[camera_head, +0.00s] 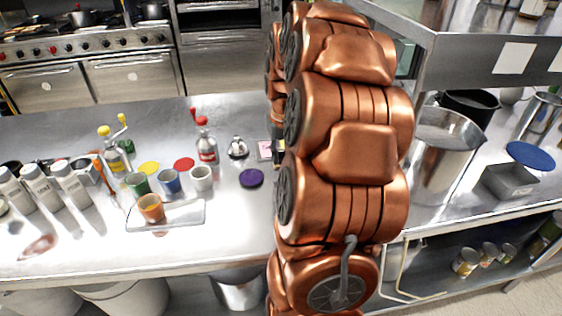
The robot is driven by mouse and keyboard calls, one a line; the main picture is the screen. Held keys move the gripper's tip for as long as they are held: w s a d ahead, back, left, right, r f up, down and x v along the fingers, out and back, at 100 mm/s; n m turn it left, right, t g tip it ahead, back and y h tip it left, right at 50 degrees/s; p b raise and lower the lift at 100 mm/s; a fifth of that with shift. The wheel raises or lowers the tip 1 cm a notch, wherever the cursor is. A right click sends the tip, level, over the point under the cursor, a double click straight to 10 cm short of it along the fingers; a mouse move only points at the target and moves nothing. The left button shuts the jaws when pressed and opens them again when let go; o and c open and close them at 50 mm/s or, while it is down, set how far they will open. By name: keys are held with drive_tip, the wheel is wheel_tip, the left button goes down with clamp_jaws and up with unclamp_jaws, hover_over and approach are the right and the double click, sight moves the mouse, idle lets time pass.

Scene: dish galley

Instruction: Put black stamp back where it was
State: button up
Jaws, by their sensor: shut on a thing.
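My copper arm fills the middle right of the view and hides much of the counter behind it. My gripper (279,137) shows only as a narrow dark strip at the arm's left edge, low over the steel counter (225,125). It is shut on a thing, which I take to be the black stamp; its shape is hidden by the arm. A small pink and white square (265,150) lies just left of the gripper, partly covered.
A purple disc (251,178), a silver dome-like item (238,148) and a red-topped bottle (207,150) stand left of the gripper. White bottles (72,183) stand far left. A large steel pot (444,155) is at right.

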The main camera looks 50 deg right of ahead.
sight(281, 161)
drive_tip(key=shift+f+p, duration=0.4)
drive_tip(key=shift+f, duration=1.1)
drive_tip(key=shift+f, duration=0.25)
drive_tip(key=o, duration=0.9)
drive_tip(key=shift+r, duration=0.1)
drive_tip(key=shift+r, duration=0.1)
wheel_tip(281, 161, up, 12)
drive_tip(key=s+b, duration=0.1)
drive_tip(key=b, duration=0.1)
drive_tip(key=a+f+n, duration=0.2)
drive_tip(key=a, duration=1.2)
drive_tip(key=s+a+f+n+g, duration=0.1)
drive_tip(key=s+a+f, duration=0.3)
drive_tip(key=s+a, duration=0.5)
drive_tip(key=s+a+f+n+g, duration=0.2)
drive_tip(key=s+a+f, duration=0.3)
drive_tip(key=s+a, duration=0.4)
drive_tip(key=shift+a+n+y, duration=0.15)
drive_tip(key=shift+n+y, duration=0.15)
drive_tip(key=shift+n, duration=0.2)
